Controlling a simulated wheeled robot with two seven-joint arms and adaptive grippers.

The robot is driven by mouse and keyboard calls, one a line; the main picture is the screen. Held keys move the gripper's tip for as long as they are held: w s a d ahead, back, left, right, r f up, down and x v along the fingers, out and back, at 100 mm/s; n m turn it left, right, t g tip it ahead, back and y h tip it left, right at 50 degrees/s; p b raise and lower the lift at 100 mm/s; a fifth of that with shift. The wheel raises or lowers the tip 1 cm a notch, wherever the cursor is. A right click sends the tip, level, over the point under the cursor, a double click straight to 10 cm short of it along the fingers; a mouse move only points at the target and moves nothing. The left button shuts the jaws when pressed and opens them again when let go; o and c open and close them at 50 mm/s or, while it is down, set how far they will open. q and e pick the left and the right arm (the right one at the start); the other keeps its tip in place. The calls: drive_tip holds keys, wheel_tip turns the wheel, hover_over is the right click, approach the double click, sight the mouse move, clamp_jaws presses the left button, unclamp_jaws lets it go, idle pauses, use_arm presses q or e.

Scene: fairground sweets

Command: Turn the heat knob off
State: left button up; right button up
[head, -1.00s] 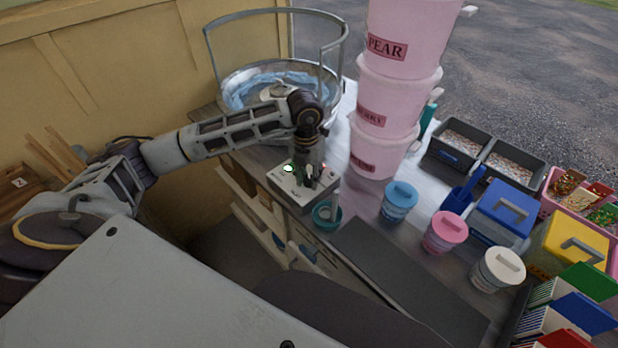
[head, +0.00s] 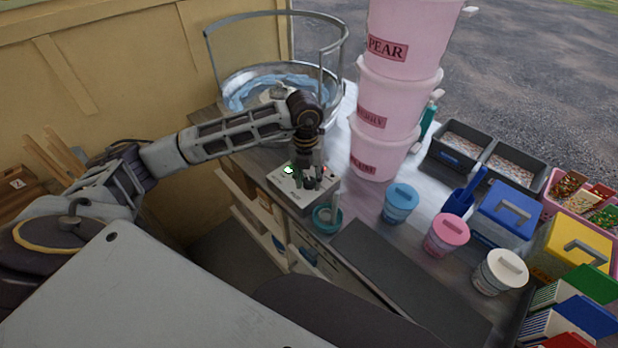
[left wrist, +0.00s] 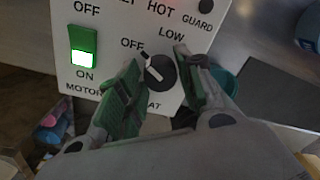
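The heat knob (left wrist: 160,73) is a round black dial on a pale control box (head: 289,197). Its white pointer line faces up-left, at the printed OFF beside it; LOW and HOT are printed further right. My left gripper (head: 311,182) is over the box, pointing down. In the left wrist view its two green-padded fingers (left wrist: 160,70) stand on either side of the knob, spread apart, with small gaps seeming to show at the knob's sides. Whether a pad touches the knob is hard to tell. My right gripper is in neither view.
A lit green motor switch (left wrist: 83,46) is at ON, left of the knob. A teal cup (head: 327,219) stands against the box front. A metal floss bowl (head: 335,88) is behind, and stacked pink tubs (head: 376,152) rise to the right. Lidded tubs fill the counter further right.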

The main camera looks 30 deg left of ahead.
sight(307, 180)
use_arm(q)
drive_tip(key=shift+o, duration=1.2)
wheel_tip(307, 180, up, 12)
drive_tip(key=shift+a, duration=0.3)
drive_tip(key=shift+s, duration=0.15)
